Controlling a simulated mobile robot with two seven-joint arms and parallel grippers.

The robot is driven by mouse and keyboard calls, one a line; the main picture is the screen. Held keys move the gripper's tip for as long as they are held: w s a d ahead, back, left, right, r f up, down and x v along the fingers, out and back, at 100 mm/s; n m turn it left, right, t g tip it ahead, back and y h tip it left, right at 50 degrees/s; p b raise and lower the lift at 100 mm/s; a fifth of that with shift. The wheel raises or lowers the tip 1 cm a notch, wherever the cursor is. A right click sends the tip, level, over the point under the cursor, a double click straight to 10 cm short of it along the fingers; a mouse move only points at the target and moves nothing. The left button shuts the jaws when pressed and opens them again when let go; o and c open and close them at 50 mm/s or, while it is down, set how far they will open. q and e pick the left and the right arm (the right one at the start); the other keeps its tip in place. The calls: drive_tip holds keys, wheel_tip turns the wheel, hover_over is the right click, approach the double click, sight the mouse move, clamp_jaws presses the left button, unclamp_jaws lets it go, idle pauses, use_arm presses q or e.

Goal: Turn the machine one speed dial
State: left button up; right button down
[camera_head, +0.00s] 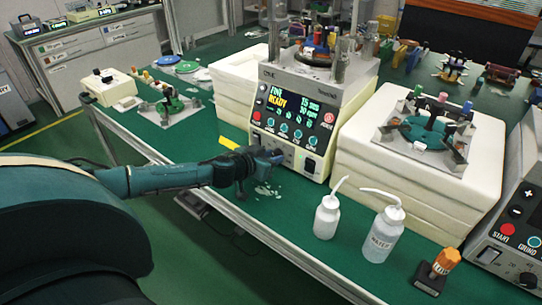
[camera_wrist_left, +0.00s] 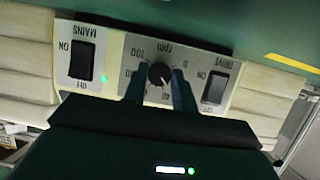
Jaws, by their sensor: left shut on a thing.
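Machine one (camera_head: 296,115), with a lit display reading FINE READY, stands in the middle of the bench. My left gripper (camera_head: 272,157) is at its lower front panel and hides the dial in the head view. In the left wrist view, the black round speed dial (camera_wrist_left: 160,74) sits on a grey panel marked rpm, which appears upside down. My left gripper's fingers (camera_wrist_left: 160,86) are on both sides of the dial, shut on it. The dial's white mark points down and slightly right in this view. My right gripper is not in view.
A MAINS switch (camera_wrist_left: 82,60) and a DRIVE switch (camera_wrist_left: 215,88) flank the dial. Two white bottles (camera_head: 382,234) and an orange-handled stamp-like object (camera_head: 438,270) stand on the green bench. A second machine (camera_head: 515,235) is at the right edge. Cream blocks (camera_head: 425,165) stand right of machine one.

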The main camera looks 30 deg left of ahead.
use_arm(q)
drive_tip(key=shift+d+m+y+p, duration=0.2)
drive_tip(key=shift+m+y+p, duration=0.65)
drive_tip(key=shift+m, duration=0.35)
drive_tip(key=shift+m+y, duration=0.45)
drive_tip(key=shift+m, duration=0.15)
drive_tip(key=shift+d+f+m+t+y+b, duration=0.1)
drive_tip(key=shift+m+t+y+b, duration=0.45)
drive_tip(key=shift+m, duration=0.55)
drive_tip(key=shift+y, duration=0.25)
drive_tip(key=shift+m, duration=0.3)
drive_tip(key=o, duration=1)
drive_tip(key=shift+s, duration=0.1)
